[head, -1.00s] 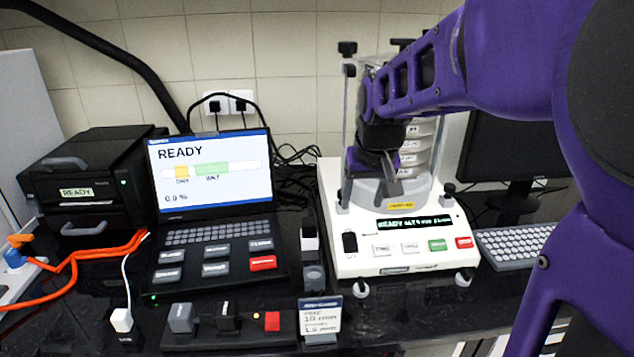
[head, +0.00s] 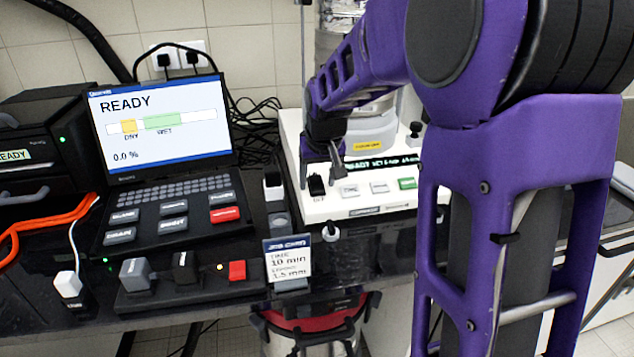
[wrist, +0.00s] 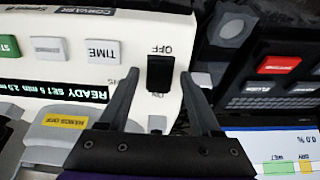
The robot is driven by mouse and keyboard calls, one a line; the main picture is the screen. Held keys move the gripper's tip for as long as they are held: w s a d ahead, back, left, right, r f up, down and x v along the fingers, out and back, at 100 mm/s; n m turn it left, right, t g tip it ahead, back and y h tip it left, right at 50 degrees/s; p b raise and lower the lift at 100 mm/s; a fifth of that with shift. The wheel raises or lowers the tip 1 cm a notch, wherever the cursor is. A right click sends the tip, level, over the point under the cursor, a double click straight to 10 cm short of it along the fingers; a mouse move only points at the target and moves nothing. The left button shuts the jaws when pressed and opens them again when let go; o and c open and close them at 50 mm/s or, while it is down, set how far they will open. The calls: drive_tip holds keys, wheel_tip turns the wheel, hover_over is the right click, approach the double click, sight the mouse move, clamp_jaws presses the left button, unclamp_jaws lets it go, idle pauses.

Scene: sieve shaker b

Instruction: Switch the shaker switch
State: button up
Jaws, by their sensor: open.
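The shaker is a white machine (head: 365,207) with a lit display reading READY (head: 385,163) and a row of buttons on its front panel. Its switch (head: 316,186) is a black rocker at the panel's left end. In the wrist view the switch (wrist: 160,73) shows upside down between OFF and ON labels. My gripper (head: 321,178) is open above the panel, right by the switch. In the wrist view my gripper's (wrist: 160,80) fingers stand on either side of the switch, apart from it as far as I can see. Fingertip height over the panel is unclear.
A laptop-like console (head: 160,125) reading READY stands to the left. A job card (head: 289,262) stands in front of the shaker. A control strip with a red button (head: 237,271) lies left of the card. Cables hang behind the console.

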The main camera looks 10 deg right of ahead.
clamp_jaws()
drive_tip(key=shift+s+f+t+b, duration=0.1)
drive_tip(key=shift+f+t+b, duration=0.3)
drive_tip(key=shift+b, duration=0.7)
drive_tip(key=shift+s+t+b, duration=0.15)
drive_tip(key=shift+t+b, duration=0.25)
drive_tip(key=shift+b, duration=0.25)
drive_tip(key=shift+s+r+t, duration=0.1)
drive_tip(key=shift+r+t, duration=0.1)
drive_tip(key=shift+t, duration=0.6)
unclamp_jaws()
